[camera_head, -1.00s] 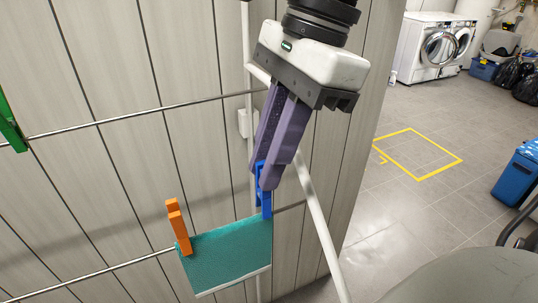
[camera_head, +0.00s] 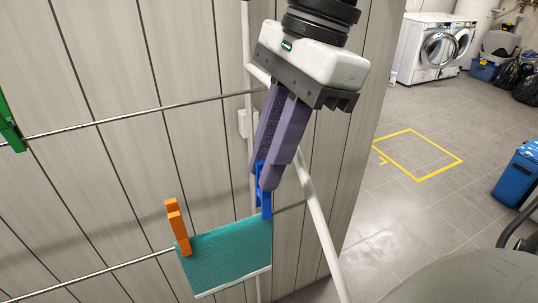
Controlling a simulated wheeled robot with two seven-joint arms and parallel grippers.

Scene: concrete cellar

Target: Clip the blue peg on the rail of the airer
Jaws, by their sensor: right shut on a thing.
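My right gripper (camera_head: 268,180) comes down from the top centre, its purple fingers shut on the upper part of the blue peg (camera_head: 266,204). The peg is upright, and its lower end meets the top right corner of a teal cloth (camera_head: 228,253) at the lower rail (camera_head: 120,267) of the airer. The fingers hide part of the peg, so I cannot tell how its jaws sit on the rail. An orange peg (camera_head: 179,228) stands at the cloth's top left corner. My left gripper is not in view.
A green peg (camera_head: 10,126) sits on the upper rail (camera_head: 150,111) at the far left. The airer's white post (camera_head: 322,225) slants down right of the cloth. A panelled wall (camera_head: 110,170) stands close behind. Open floor (camera_head: 400,215) lies to the right, with a blue bin (camera_head: 517,178).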

